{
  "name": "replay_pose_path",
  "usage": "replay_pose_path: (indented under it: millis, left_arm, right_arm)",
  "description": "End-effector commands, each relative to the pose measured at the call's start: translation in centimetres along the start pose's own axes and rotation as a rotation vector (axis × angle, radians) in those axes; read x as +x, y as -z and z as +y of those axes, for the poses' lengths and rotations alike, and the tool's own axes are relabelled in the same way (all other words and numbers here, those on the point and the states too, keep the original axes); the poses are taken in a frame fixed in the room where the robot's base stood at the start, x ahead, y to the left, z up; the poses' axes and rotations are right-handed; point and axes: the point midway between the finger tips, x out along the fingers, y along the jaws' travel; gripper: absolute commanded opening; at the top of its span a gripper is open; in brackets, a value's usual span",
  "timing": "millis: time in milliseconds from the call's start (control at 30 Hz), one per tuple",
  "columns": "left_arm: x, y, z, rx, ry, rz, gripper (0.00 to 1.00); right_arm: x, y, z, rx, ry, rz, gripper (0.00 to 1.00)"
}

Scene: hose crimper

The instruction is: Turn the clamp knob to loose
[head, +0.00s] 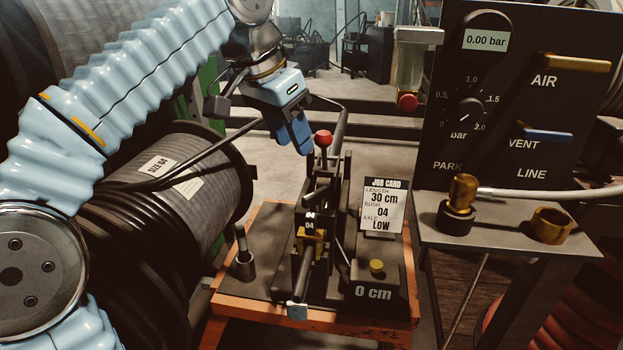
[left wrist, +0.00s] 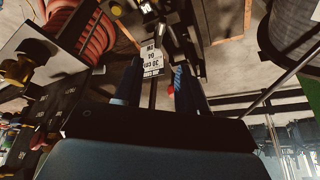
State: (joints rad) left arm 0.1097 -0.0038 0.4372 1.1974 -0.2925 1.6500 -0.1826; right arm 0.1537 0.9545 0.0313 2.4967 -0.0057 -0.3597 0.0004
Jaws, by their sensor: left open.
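The crimper (head: 312,205) stands upright on a small orange-edged bench, with a red ball knob (head: 323,140) on top of its lever. A yellow block (head: 311,240) sits low on its front, and a small yellow knob (head: 376,267) is on the base beside the "0 cm" marking. No label shows which part is the clamp knob. My left gripper (head: 301,143) is just left of the red ball, pointing down. In the left wrist view my left gripper (left wrist: 158,88) is open, fingers apart, with a bit of red (left wrist: 171,90) by its right finger. My right gripper is not in view.
A job card (head: 383,205) stands behind the base, reading 30 cm, 04, LOW. A large hose reel (head: 215,165) is left of the bench. The air panel (head: 500,95), with a 0.00 bar gauge, and its shelf (head: 500,225) stand right. A grey cylinder (head: 244,262) stands at the bench's left.

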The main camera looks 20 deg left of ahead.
Motion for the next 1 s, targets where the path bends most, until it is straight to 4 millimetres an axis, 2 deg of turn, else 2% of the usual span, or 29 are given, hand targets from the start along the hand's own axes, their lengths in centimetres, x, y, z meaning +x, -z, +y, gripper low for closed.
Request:
replay_pose_path:
  millis: [300,500,700,1000]
  left_arm:
    - [7.4,-0.3,0.0,-0.001,-0.001,-0.005,0.40]
    - [10.9,-0.2,0.0,-0.001,-0.001,-0.003,0.40]
    - [12.5,-0.1,0.0,-0.001,-0.001,0.000,0.40]
    - [12.7,-0.1,0.0,-0.001,-0.001,0.000,0.39]
  right_arm:
    - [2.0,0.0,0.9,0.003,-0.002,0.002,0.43]
    - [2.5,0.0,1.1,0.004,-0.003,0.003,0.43]
    - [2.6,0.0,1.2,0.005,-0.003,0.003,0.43]
    - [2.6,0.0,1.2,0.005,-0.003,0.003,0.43]
